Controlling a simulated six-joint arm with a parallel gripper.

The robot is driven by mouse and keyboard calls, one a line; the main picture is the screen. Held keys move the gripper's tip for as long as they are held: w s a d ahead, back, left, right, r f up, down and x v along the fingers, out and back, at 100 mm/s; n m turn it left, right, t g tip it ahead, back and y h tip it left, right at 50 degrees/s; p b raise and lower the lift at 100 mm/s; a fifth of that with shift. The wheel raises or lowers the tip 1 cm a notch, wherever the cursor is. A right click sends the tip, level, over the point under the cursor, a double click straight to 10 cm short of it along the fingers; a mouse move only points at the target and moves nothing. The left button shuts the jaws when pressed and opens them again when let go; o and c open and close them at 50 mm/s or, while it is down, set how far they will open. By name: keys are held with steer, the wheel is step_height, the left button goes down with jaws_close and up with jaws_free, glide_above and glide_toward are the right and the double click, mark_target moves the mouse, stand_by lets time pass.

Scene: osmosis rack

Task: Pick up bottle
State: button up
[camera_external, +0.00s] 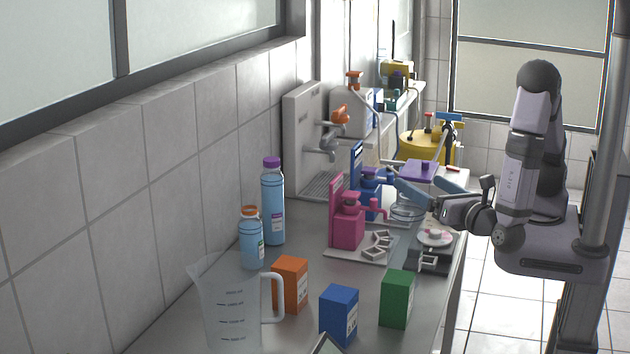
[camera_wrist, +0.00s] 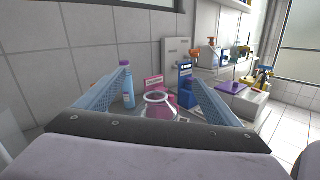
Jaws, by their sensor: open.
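Two light-blue bottles stand upright on the counter near the wall. The taller bottle (camera_external: 272,208) has a purple cap, and the shorter bottle (camera_external: 251,246) has an orange cap. One purple-capped bottle (camera_wrist: 128,98) shows in the wrist view, partly covered by my left finger. My gripper (camera_external: 414,184) is open, its blue fingers spread, above the counter's right side and well to the right of both bottles. In the wrist view my gripper (camera_wrist: 160,78) has nothing held between its fingers. A clear glass vessel (camera_wrist: 159,100) shows beyond and below them.
A pink dispenser (camera_external: 347,226) and a blue dispenser (camera_external: 366,192) stand between the bottles and my gripper. Orange (camera_external: 290,284), blue (camera_external: 338,314) and green (camera_external: 396,298) boxes and a clear jug (camera_external: 228,310) stand nearer the camera. A scale-like device (camera_external: 432,254) sits near the right edge.

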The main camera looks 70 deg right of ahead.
mark_target(418, 231)
steer(key=s+a+n+t+y+p, duration=0.1)
steer(key=s+a+n+t+y, duration=0.2)
steer(key=a+n, duration=0.2)
steer(key=w+d+f+m+g+h+b, duration=0.1)
steer(key=f, duration=0.2)
steer(key=w+d+f+m+g+h+b, duration=0.1)
steer(key=w+d+f+g+b, duration=0.1)
steer(key=f, duration=0.2)
steer(key=w+d+f+m+g+h+b, duration=0.1)
steer(key=f+b, duration=0.1)
steer(key=f, duration=0.1)
steer(key=shift+w+d+f+m, duration=0.15)
steer(key=shift+d+f+m, duration=0.2)
steer(key=shift+d+m, duration=0.05)
steer(key=shift+w+d+r, duration=0.15)
steer(key=shift+w+d, duration=0.15)
steer(key=shift+w+d+p, duration=0.3)
steer(key=shift+w+d, duration=0.1)
steer(key=shift+w, duration=0.15)
steer(key=shift+w+d+r+p, duration=0.15)
steer(key=shift+w+d+p, duration=0.1)
steer(key=shift+p, duration=0.1)
steer(key=shift+p+x, duration=1)
steer(key=shift+x, duration=1.2)
steer(key=shift+r, duration=0.1)
